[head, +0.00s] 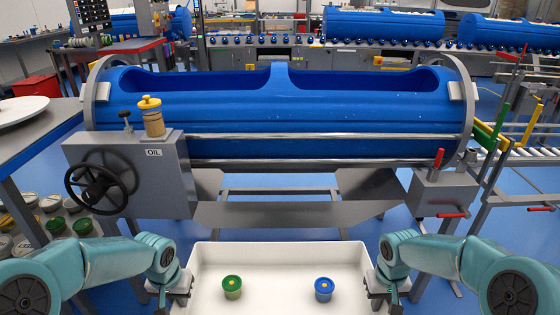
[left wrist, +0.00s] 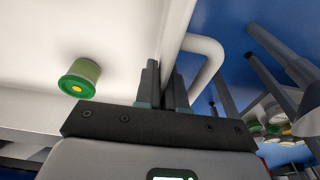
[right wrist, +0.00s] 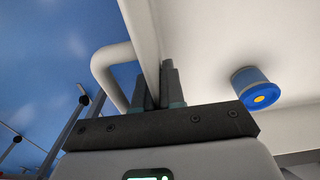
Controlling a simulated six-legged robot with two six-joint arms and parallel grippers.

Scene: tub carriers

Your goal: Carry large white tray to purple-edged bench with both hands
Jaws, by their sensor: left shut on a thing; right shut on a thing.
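The large white tray (head: 278,292) is at the bottom centre of the head view, held level in front of me, its near part cut off by the frame. A green tub (head: 232,287) stands in its left half and a blue tub (head: 323,289) in its right half. My left gripper (head: 178,286) is shut on the tray's left side, by the white handle (left wrist: 207,66) in the left wrist view. My right gripper (head: 381,284) is shut on the right side, by the other handle (right wrist: 108,66) in the right wrist view. I cannot make out a purple-edged bench.
A big blue drum machine (head: 290,120) with a black handwheel (head: 101,188) and red-handled box (head: 443,192) stands just ahead. A grey table (head: 40,128) with a white dish (head: 22,110) is at left. Several lidded tubs (head: 52,202) sit low at left.

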